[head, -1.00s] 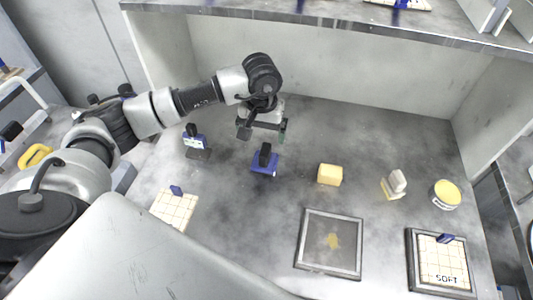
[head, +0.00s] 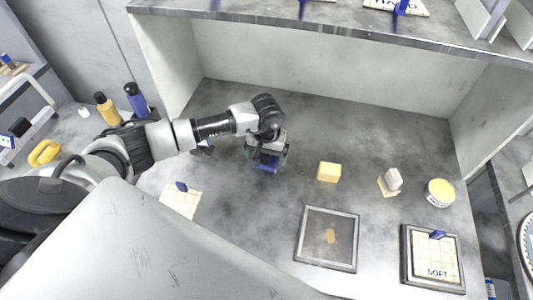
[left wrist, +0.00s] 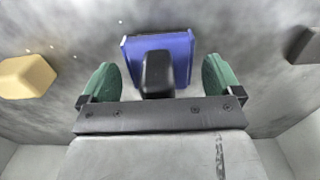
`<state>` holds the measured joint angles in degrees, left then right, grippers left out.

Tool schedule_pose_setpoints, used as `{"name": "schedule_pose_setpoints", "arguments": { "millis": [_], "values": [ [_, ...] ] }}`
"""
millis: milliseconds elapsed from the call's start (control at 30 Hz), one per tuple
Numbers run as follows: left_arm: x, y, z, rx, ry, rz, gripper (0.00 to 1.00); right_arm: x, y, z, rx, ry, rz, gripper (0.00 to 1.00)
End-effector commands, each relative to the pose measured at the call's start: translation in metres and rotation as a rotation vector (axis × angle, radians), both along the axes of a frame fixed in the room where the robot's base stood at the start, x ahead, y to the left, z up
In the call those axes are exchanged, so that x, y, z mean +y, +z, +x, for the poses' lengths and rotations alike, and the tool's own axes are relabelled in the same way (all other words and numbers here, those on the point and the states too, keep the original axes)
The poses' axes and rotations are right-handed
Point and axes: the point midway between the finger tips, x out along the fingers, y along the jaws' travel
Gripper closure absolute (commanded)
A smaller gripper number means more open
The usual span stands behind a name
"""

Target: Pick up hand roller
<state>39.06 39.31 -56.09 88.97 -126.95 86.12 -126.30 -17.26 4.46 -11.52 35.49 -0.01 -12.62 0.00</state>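A blue block with a black upright handle, which may be the hand roller (head: 267,168), stands on the grey worktop (head: 230,220). In the head view my left gripper mostly hides it; its blue base shows below the fingers. My left gripper (head: 266,155) is right above it, pointing down. In the left wrist view the black handle of the hand roller (left wrist: 180,46) stands between the green fingertips of my left gripper (left wrist: 160,82). The fingers are spread, with a gap on both sides of the handle. My right gripper is not in view.
A yellow block (head: 329,172), a whitish piece on a tan base (head: 391,182) and a round yellow-topped tin (head: 440,193) stand to the right. A framed plate (head: 327,239) and a "SOFT" pad (head: 434,258) lie in front. A shelf (head: 340,22) overhangs behind.

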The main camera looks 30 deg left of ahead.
Motion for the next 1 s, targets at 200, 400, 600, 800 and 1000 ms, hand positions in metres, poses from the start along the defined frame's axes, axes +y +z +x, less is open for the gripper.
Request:
{"name": "schedule_pose_setpoints", "arguments": {
  "millis": [200, 400, 600, 800, 1000],
  "values": [
    [0.0, 0.0, 0.0, 0.0, 0.0, 0.0, 0.4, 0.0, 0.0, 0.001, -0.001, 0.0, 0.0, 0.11],
    [0.0, 0.001, 0.0, 0.0, 0.0, 0.0, 0.71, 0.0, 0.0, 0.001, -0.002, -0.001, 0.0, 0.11],
    [0.0, 0.001, 0.001, -0.002, 0.001, 0.0, 0.72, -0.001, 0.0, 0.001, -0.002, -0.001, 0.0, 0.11],
    [0.001, 0.008, 0.002, -0.004, 0.001, 0.0, 0.72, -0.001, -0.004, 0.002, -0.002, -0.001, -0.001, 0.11],
    [0.001, 0.034, 0.002, -0.008, 0.0, 0.001, 0.72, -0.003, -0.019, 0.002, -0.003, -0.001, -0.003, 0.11]
  ]
}}
